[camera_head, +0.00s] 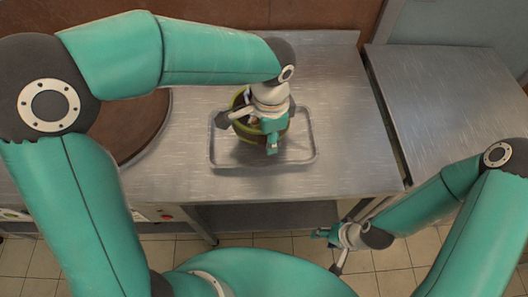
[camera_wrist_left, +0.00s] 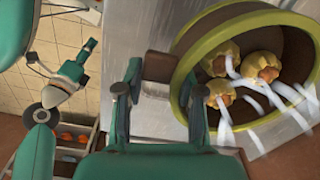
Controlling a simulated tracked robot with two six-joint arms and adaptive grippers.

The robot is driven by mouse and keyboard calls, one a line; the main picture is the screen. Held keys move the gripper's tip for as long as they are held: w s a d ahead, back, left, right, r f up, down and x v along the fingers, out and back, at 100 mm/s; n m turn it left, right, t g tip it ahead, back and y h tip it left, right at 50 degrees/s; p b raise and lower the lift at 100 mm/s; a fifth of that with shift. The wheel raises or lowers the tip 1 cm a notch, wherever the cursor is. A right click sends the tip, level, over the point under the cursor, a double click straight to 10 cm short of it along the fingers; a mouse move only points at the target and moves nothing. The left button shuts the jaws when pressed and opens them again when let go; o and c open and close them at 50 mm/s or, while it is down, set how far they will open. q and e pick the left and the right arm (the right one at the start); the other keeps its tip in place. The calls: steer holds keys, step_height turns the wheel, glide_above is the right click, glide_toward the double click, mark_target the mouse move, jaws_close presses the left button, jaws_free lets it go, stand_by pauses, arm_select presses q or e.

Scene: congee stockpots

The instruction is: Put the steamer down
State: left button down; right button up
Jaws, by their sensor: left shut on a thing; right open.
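The steamer (camera_head: 246,134) is a round, deep vessel with an olive-green rim. In the head view it is within the outline of a shallow metal tray (camera_head: 213,150), partly hidden by my left gripper (camera_head: 271,145). I cannot tell whether its base touches the tray. In the left wrist view, the steamer (camera_wrist_left: 205,42) holds several yellowish dumplings (camera_wrist_left: 222,60) with steam rising. There, my left gripper (camera_wrist_left: 160,82) is shut on a dark block at the steamer's side, seemingly its handle. My right gripper (camera_head: 328,250) is open and empty in front of the counter.
The tray lies on a steel counter (camera_head: 345,130). A large round brown surface (camera_head: 135,125) is at the left, partly behind my left arm. Another steel counter (camera_head: 450,95) stands at the right across a narrow gap. Bare counter surrounds the tray on its right.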

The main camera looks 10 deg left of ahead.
mark_target(268, 163)
arm_select(q)
step_height(268, 163, down, 8)
steer(key=shift+r+b, duration=0.2)
steer(key=shift+b, duration=0.1)
steer(key=c, duration=0.7)
jaws_free()
step_height(268, 163, up, 12)
steer(key=shift+s+r+p, duration=0.1)
steer(key=shift+s+p, duration=0.05)
steer(key=shift+p, duration=0.45)
